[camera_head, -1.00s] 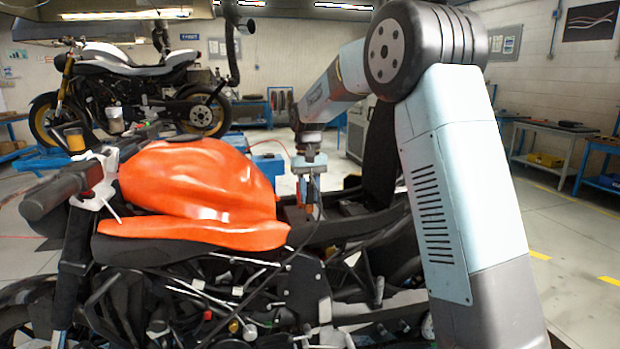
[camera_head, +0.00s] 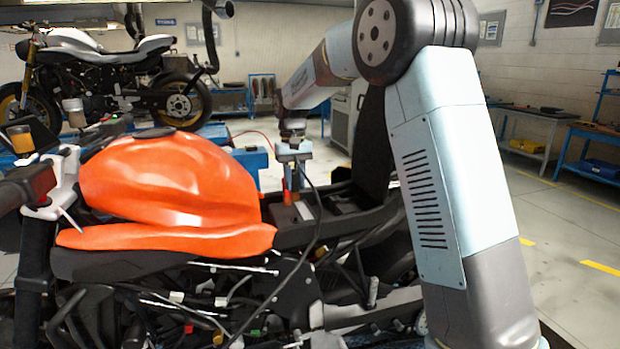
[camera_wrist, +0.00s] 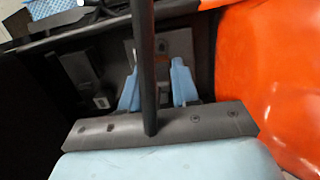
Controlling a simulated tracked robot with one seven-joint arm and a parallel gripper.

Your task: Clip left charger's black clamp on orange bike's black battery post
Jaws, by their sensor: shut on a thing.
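The orange bike (camera_head: 170,185) stands side-on in front of me. My gripper (camera_head: 293,185) points down over the open bay behind its tank. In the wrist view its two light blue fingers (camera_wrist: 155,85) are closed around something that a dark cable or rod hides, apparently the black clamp. A black cable (camera_head: 318,190) hangs from the gripper. A red-orange piece (camera_head: 287,192), perhaps a red clamp, shows beside the fingertips. A grey battery-like block (camera_wrist: 178,45) lies beneath the fingers. The black post is hidden, and contact cannot be told.
The tank (camera_wrist: 272,70) is close to the right of the gripper in the wrist view. A blue object (camera_head: 252,160) stands behind the bike with a red cable nearby. Another motorcycle (camera_head: 100,75) is at the back left. Benches (camera_head: 595,150) line the right wall.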

